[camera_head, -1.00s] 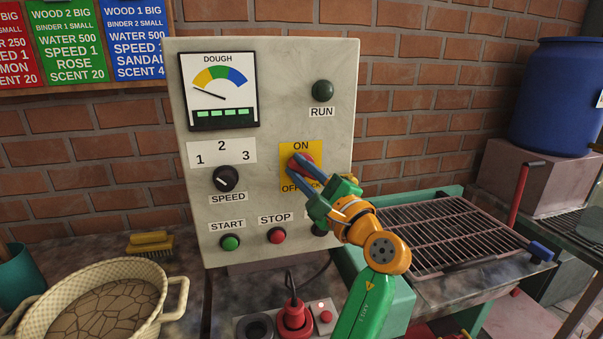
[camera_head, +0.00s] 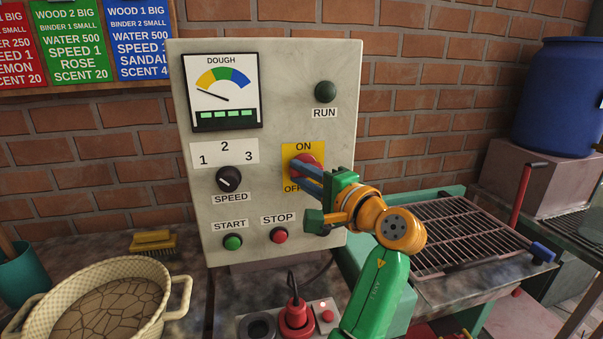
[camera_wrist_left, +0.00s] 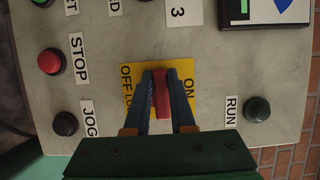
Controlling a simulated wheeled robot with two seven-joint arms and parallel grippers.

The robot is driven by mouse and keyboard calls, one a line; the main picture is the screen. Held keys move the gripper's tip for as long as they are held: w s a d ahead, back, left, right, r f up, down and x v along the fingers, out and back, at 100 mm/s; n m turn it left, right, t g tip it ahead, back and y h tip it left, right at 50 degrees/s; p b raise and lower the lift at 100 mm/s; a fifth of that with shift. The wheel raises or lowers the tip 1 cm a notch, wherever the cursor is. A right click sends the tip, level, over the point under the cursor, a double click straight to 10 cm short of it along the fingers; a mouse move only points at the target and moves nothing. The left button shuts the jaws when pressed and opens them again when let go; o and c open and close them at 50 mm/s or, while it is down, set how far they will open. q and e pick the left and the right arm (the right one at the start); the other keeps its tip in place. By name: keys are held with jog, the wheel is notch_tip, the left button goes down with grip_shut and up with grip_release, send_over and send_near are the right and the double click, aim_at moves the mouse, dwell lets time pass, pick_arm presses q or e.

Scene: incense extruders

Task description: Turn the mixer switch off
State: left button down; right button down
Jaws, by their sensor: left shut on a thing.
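The mixer switch is a red rotary handle (camera_head: 309,160) on a yellow plate (camera_head: 289,153) marked ON at the top and OFF below. My left gripper (camera_head: 301,169) is shut on this handle, with its blue fingers on either side. In the left wrist view the red handle (camera_wrist_left: 161,92) sits between the two fingertips (camera_wrist_left: 162,82), and its bar lies crosswise to the line from ON to OFF. The fingers hide part of the plate and its lower label. My right gripper is not in view.
The grey panel (camera_head: 275,210) also carries a speed knob (camera_head: 229,179), a green start button (camera_head: 233,242), a red stop button (camera_head: 279,235) and a dark run lamp (camera_head: 325,92). The jog button (camera_wrist_left: 65,124) shows in the wrist view. A wire rack (camera_head: 460,235) stands at right.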

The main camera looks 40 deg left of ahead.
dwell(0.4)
pick_arm(q)
jog(key=c, duration=0.8)
grip_release()
jog(key=shift+o, duration=0.2)
jog(key=b+v, duration=0.2)
jog(key=v, duration=0.5)
